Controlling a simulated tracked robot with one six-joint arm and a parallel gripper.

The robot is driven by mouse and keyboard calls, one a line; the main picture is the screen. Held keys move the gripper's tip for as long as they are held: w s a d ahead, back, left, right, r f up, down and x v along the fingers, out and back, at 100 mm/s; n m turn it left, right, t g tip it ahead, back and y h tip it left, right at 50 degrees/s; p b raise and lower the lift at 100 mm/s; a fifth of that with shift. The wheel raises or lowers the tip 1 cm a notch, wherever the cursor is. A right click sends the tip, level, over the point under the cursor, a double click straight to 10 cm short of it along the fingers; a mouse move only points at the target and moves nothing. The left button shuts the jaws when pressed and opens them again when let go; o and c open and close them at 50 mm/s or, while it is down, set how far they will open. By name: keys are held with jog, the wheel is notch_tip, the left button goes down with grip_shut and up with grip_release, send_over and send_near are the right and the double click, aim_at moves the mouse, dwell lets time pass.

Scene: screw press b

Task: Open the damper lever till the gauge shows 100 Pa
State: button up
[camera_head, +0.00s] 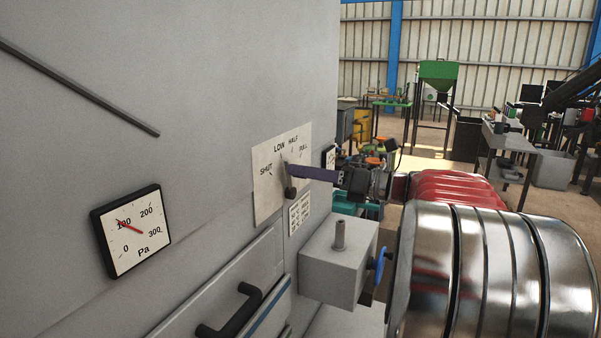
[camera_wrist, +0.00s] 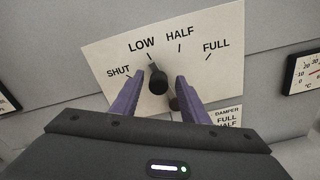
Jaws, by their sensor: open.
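The damper lever (camera_wrist: 158,78) is black and sits on a white scale plate (camera_wrist: 105,55) marked SHUT, LOW, HALF and FULL. It points at about the LOW mark. My gripper (camera_wrist: 161,79) is open, with one purple finger on each side of the lever's knob; contact cannot be told. In the head view my gripper (camera_head: 291,171) reaches in from the right and partly hides the lever, whose dark hub (camera_head: 290,193) shows below. The square gauge (camera_head: 131,252) reads Pa from 0 to 300. Its red needle (camera_head: 130,227) points at about 100.
A black handle (camera_head: 228,312) sticks out below the plate. A grey box with a stud (camera_head: 338,262) and a blue handwheel (camera_head: 380,264) stands right of it. A large shiny drum (camera_head: 500,270) fills the lower right. A small label (camera_head: 300,212) hangs under the plate.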

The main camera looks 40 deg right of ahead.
jog(key=v, duration=1.1)
jog(key=shift+s, duration=0.3)
jog(key=shift+d, duration=0.1)
